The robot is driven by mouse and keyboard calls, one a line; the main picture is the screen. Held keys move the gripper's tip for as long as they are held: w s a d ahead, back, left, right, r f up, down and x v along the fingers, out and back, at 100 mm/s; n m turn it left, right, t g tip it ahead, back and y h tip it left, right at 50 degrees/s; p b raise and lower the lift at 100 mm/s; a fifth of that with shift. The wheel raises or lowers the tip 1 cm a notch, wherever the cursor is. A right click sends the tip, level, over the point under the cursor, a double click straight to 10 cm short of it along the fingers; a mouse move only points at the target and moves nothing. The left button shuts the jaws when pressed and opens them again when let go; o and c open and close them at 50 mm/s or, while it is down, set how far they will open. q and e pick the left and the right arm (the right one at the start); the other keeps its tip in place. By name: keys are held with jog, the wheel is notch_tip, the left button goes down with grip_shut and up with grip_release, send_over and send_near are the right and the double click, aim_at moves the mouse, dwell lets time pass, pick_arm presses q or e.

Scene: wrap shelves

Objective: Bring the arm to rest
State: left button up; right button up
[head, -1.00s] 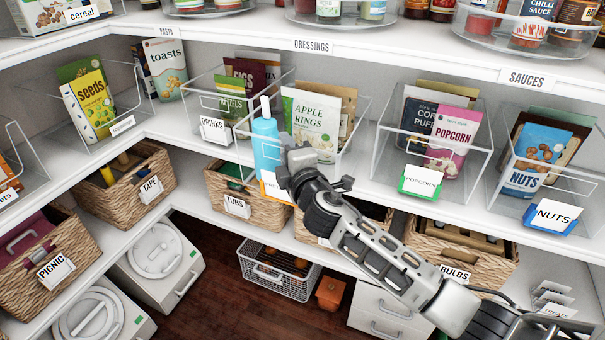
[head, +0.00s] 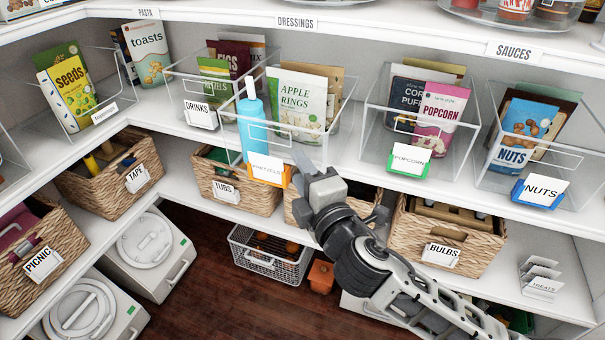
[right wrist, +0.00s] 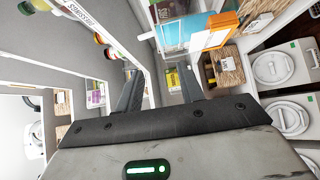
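My right gripper (head: 308,168) is in front of the shelf edge, below the apple rings bag. The right wrist view shows its two fingers (right wrist: 158,85) apart with nothing between them, so it is open and empty. A blue bottle with a white top (head: 253,125) stands upright at the clear bin, left of the gripper and apart from it. My left gripper is in neither view.
A clear bin with an orange-backed PRETZELS label (head: 268,169) is just behind my gripper. The BULBS basket (head: 432,250) lies right of my arm, the TUBS basket (head: 235,190) to its left. Open floor (head: 200,295) shows below left.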

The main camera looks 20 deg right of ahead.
jog(key=s+f+m+g, duration=0.4)
jog(key=s+f+m, duration=0.4)
jog(key=f, duration=0.4)
jog(key=s+f+m+g+y, duration=0.1)
jog(key=s+f+m+g, duration=0.2)
jog(key=s+f+m, duration=0.5)
notch_tip(320, 180, down, 4)
jog(key=shift+s+d+r+m+g, duration=0.1)
jog(key=shift+s+d+m+g, duration=0.25)
jog(key=shift+s, duration=0.7)
